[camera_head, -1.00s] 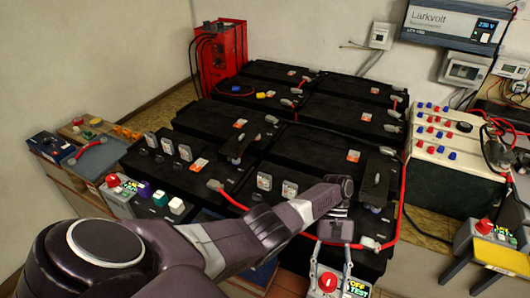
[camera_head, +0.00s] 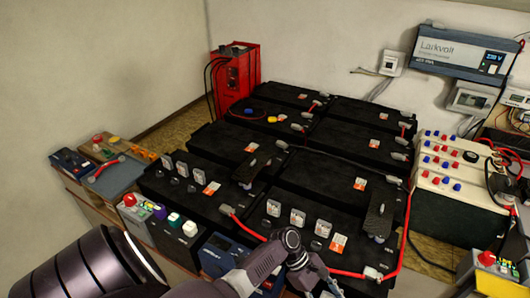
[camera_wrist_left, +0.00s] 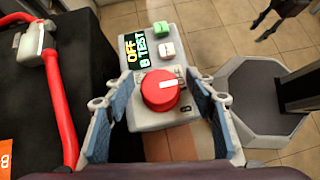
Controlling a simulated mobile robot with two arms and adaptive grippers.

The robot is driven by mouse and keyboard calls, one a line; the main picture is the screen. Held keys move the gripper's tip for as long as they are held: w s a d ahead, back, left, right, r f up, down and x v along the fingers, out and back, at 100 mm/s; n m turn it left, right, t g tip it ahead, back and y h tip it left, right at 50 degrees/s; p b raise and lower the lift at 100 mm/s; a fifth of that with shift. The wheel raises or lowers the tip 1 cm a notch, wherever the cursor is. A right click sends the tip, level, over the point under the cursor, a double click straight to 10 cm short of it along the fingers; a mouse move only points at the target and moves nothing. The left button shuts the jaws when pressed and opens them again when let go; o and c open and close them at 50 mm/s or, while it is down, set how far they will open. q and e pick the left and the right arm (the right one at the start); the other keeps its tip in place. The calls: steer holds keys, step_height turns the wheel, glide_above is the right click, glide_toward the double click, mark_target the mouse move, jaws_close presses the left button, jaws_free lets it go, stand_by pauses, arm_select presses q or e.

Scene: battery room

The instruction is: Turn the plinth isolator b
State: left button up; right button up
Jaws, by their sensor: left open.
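Plinth isolator b is a grey box (camera_wrist_left: 150,115) with a red round knob (camera_wrist_left: 160,90) and a lit label reading "OFF B TEST" (camera_wrist_left: 137,48). A white button and a green one sit beyond the knob. My left gripper (camera_wrist_left: 163,108) is open, its two blue-padded fingers on either side of the knob. Whether the pads touch it cannot be told. In the head view my left gripper (camera_head: 325,283) is at the bottom edge, in front of the black batteries, and the isolator is not visible there.
A similar box with a red knob (camera_head: 130,201) stands at the left, another (camera_head: 487,259) at the right. Black batteries (camera_head: 310,175) fill the middle. A red cable (camera_wrist_left: 60,100) runs on the battery left of the gripper. A grey octagonal base (camera_wrist_left: 262,100) stands at right.

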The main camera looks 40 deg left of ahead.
arm_select(q)
steer(key=shift+s+f+n+t, duration=0.1)
steer(key=shift+f+n+t, duration=0.05)
steer(key=shift+n+t, duration=0.7)
steer(key=shift+d+n+t+y+b, duration=0.1)
steer(key=shift+n+t+y+b, duration=0.5)
steer(key=shift+n, duration=0.45)
steer(key=v, duration=0.8)
steer(key=s+a+f+m+g+y, duration=0.15)
steer(key=s+f+m+y, duration=0.35)
steer(key=s+f+m, duration=0.7)
steer(key=s+a+f+m+y+b, duration=0.1)
steer(key=s+f+m, duration=0.1)
steer(key=f, duration=0.6)
steer(key=s+a+f+m+b, duration=0.1)
steer(key=s+f+m+b, duration=0.1)
steer(key=f+m, duration=0.3)
steer(key=shift+s+f+m+g+y, duration=0.3)
steer(key=shift+s+f+y, duration=0.1)
steer(key=shift+f, duration=1.2)
